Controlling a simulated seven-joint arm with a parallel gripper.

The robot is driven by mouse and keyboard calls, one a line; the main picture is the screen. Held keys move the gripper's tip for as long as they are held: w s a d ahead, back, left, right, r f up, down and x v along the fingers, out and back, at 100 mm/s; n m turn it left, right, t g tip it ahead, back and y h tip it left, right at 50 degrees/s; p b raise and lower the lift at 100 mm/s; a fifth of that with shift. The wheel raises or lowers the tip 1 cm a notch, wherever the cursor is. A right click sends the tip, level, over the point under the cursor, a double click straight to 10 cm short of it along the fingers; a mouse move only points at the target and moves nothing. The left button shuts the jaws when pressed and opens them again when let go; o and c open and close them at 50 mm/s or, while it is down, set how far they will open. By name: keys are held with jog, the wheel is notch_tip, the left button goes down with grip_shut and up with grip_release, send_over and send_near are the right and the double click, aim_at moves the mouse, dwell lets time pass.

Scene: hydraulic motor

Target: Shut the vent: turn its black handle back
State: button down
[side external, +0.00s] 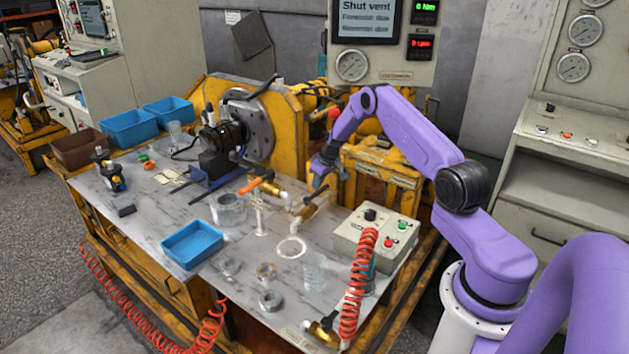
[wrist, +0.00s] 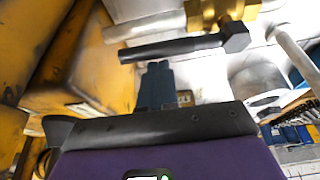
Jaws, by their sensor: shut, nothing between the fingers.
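In the wrist view the vent's black handle (wrist: 175,48) runs roughly level across the upper middle, from a hexagonal black end beside the brass valve body (wrist: 222,10) out to its free end at the left. My gripper (wrist: 158,66) is shut and empty. Its fingertips show just below the free half of the handle; I cannot tell whether they touch it. In the side view my gripper (side external: 318,181) is low over the back of the bench, beside a brass fitting (side external: 307,208). The handle cannot be made out clearly there.
A brass valve with an orange handle (side external: 262,186) stands left of my gripper. A control box (side external: 376,236) with a coiled red hose (side external: 357,285) is at the right. Blue tray (side external: 192,244), glass cylinder (side external: 228,209) and metal rings share the bench. A yellow frame (side external: 378,180) stands close behind.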

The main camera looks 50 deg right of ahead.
jog(key=shift+s, duration=0.2)
dwell(0.4)
jog(key=shift+s+m+h, duration=0.4)
jog(key=shift+s+m, duration=0.35)
jog(key=shift+m, duration=0.45)
jog(key=s+a+m+g+h, duration=0.3)
jog(key=s+a+m, duration=0.3)
jog(key=m, duration=0.8)
jog(key=shift+s+a+g, duration=0.35)
jog(key=shift+s+g, duration=0.05)
jog(key=shift+s, duration=0.2)
jog(key=shift+a+f, duration=0.1)
jog(key=shift+a, duration=0.15)
jog(key=d+r, duration=0.1)
jog(key=d, duration=0.4)
jog(key=v, duration=1)
jog(key=shift+a, duration=0.25)
